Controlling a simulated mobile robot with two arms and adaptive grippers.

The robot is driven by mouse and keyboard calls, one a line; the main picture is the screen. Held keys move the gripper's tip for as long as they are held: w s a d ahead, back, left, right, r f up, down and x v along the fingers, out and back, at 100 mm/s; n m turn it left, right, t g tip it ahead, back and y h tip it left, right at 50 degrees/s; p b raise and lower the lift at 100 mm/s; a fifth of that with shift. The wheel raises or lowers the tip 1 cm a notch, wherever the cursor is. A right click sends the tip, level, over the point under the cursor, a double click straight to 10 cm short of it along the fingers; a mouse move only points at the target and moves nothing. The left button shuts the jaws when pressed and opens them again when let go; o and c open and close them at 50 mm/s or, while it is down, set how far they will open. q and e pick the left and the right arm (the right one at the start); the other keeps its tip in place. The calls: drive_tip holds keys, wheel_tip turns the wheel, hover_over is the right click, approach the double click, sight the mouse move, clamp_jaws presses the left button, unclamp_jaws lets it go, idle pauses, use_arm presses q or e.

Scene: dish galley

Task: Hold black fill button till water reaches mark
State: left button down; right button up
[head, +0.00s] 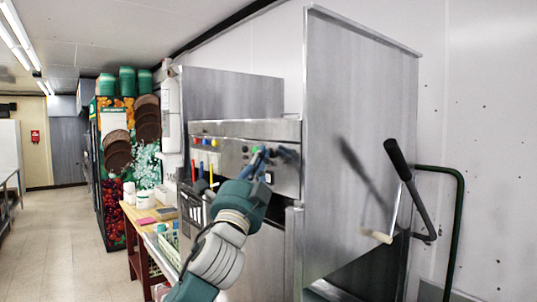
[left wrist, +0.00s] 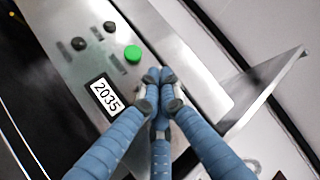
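My left gripper (head: 268,156) is in front of the steel control panel (head: 226,150) of the dish machine. In the left wrist view the blue fingers of my left gripper (left wrist: 160,75) are brought together with nothing visible between them, and their tips are at or close to the panel face. A green button (left wrist: 132,53) is just beside the tips. Two black knobs or buttons, one upper (left wrist: 109,27) and one farther left (left wrist: 78,43), are clear of the fingers. Whether a button lies under the tips is hidden. I see no water or level mark. My right gripper is not in view.
A tall steel side panel (head: 350,130) and a black-gripped lever (head: 399,160) stand to the right. A wooden-topped table (head: 143,213) with small items is to the left. The floor (head: 70,235) at left is clear.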

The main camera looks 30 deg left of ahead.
use_arm(q)
drive_tip(key=shift+s+f, duration=0.1)
idle(0.8)
drive_tip(key=shift+s+a, duration=0.25)
drive_tip(key=shift+s, duration=0.35)
drive_tip(key=s, duration=0.1)
drive_tip(key=s+a, duration=0.1)
drive_tip(key=s, duration=0.1)
drive_tip(key=s+a, duration=0.1)
drive_tip(key=shift+s+b, duration=0.3)
drive_tip(key=shift+b, duration=0.05)
idle(0.4)
